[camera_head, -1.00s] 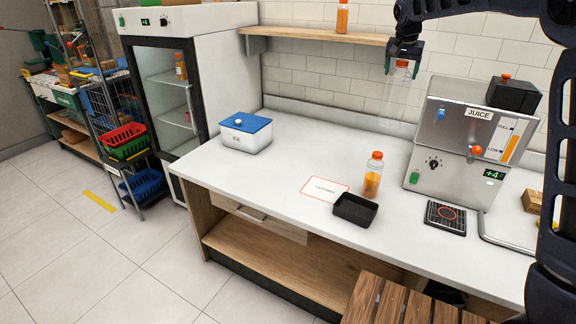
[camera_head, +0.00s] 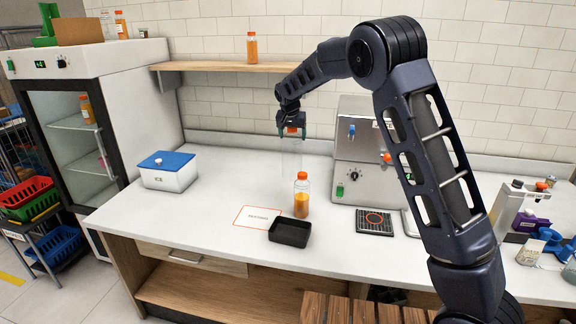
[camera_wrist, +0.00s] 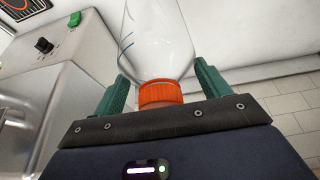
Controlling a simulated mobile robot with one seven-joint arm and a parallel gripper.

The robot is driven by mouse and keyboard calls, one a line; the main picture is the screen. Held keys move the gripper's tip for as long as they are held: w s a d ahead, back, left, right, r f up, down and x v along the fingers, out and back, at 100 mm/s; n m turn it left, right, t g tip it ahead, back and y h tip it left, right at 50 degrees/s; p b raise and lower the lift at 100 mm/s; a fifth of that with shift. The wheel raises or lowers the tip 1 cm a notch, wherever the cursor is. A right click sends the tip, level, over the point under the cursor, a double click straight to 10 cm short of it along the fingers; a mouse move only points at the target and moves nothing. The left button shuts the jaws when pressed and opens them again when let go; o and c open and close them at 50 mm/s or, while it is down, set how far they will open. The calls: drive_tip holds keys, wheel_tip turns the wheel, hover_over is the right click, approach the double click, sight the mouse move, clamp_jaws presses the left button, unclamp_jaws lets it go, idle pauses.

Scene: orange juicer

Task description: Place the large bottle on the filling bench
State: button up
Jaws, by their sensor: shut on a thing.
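The large bottle is clear and empty-looking with an orange cap; my gripper (camera_head: 291,130) is shut on it at the cap end. In the head view the faint clear bottle (camera_head: 291,162) hangs upright below my gripper, over the back of the white bench (camera_head: 215,200), left of the juice machine. Whether its base touches the bench I cannot tell. In the wrist view the bottle (camera_wrist: 158,40) and its orange cap sit between the green fingers (camera_wrist: 160,92). A white card with an orange border (camera_head: 257,216) lies on the bench; its lettering is too small to read.
A filled orange juice bottle (camera_head: 301,196) and a black tray (camera_head: 290,232) stand in front of the held bottle. The steel juice machine (camera_head: 362,165) and a drip grid (camera_head: 374,221) are to the right. A blue-lidded ice box (camera_head: 168,172) is at left. A shelf (camera_head: 225,66) runs above.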

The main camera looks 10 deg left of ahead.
sight(291, 142)
wheel_tip(291, 142, down, 13)
drive_tip(key=shift+f, duration=0.1)
idle(0.5)
drive_tip(key=shift+f, duration=0.15)
drive_tip(key=o, duration=1.2)
drive_tip(key=v, duration=1.2)
drive_tip(key=shift+d, duration=0.1)
